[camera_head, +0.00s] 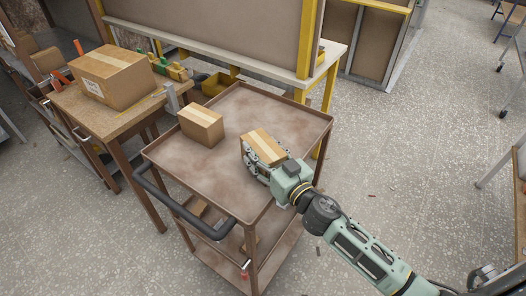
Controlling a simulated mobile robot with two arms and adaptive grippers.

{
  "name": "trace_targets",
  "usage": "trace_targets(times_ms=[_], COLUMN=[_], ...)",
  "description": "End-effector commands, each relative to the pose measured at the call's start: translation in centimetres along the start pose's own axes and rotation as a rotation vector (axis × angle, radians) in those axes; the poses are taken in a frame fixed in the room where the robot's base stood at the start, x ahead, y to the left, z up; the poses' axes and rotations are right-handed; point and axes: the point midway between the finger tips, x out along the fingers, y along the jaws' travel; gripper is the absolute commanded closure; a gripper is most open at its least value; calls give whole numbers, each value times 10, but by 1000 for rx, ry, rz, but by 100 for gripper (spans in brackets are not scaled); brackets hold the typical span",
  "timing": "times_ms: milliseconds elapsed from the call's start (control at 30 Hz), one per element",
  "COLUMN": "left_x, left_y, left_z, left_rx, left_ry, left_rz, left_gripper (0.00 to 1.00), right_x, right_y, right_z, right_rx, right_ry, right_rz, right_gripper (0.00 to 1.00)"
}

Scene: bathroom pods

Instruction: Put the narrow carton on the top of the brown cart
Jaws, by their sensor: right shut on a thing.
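The brown cart (222,170) stands in the middle of the view, with a flat top tray and a black handle at its front left. My right gripper (257,158) reaches in from the lower right over the right part of the cart top. It is shut on the narrow carton (265,146), a small brown box with a lighter tape strip. The gripper hides part of the carton's near side, and I cannot tell whether its underside touches the tray. My left gripper is not in view.
Another small carton (201,126) stands on the cart top, left of the held one. A wooden table (128,122) at left bears a large carton (111,77). A yellow-framed workbench (235,46) stands behind. The cart top's front part is clear.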

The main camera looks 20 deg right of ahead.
Motion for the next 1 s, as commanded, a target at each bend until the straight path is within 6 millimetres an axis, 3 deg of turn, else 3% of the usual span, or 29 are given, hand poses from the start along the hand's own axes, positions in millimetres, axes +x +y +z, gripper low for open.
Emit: trace_targets(times_ms=[267,300,500,900,1000], left_x=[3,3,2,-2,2], left_y=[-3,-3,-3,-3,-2], left_z=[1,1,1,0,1], left_rx=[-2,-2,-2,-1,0], left_ry=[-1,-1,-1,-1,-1], left_rz=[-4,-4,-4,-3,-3], left_gripper=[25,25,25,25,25], right_x=[0,0,0,0,-10], right_y=[0,0,0,0,0], right_z=[1,3,2,-3,2], right_rx=[-1,-1,-1,-2,0], right_ry=[4,1,0,0,-2], right_rz=[-1,0,0,0,0], right_gripper=[86,43,26,25,25])
